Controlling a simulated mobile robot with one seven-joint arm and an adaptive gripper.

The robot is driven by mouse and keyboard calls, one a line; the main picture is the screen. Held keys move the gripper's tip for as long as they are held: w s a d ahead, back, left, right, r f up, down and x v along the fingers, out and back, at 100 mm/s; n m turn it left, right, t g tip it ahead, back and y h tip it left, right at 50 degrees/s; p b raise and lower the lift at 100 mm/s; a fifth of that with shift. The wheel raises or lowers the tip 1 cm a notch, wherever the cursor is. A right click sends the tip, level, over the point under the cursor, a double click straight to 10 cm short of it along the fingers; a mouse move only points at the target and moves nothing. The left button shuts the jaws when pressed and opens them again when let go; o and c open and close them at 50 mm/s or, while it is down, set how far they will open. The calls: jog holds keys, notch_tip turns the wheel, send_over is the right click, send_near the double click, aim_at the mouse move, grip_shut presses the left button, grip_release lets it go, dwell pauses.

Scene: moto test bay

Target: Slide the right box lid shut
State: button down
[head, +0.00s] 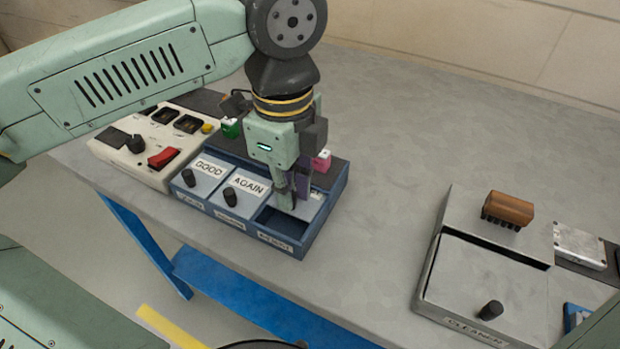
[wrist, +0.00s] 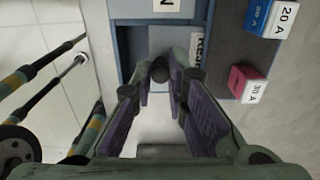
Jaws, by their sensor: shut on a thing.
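The blue box (head: 297,250) has three bays in a row. The left lid (head: 201,173) reads GOOD and the middle lid (head: 244,188) reads AGAIN; both cover their bays. The right lid (head: 313,205) sits back from the front edge, leaving a dark gap at the front of its bay. My gripper (head: 287,203) is down over this lid. In the wrist view its purple-padded fingers (wrist: 160,88) are shut on the lid's dark round knob (wrist: 159,70).
A cream switch panel (head: 135,155) stands left of the box. Pink (head: 321,160) and green (head: 230,128) blocks sit along the box's back. A grey box marked CLEANER (head: 430,285) with a brown brush (head: 508,208) stands right. The tabletop between is clear.

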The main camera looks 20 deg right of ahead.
jog(key=shift+s+a, duration=1.2)
jog(key=shift+a, duration=0.3)
jog(key=c, duration=1.7)
grip_release()
jog(key=shift+r, duration=0.1)
notch_tip(320, 180, up, 7)
jog(key=p, duration=0.4)
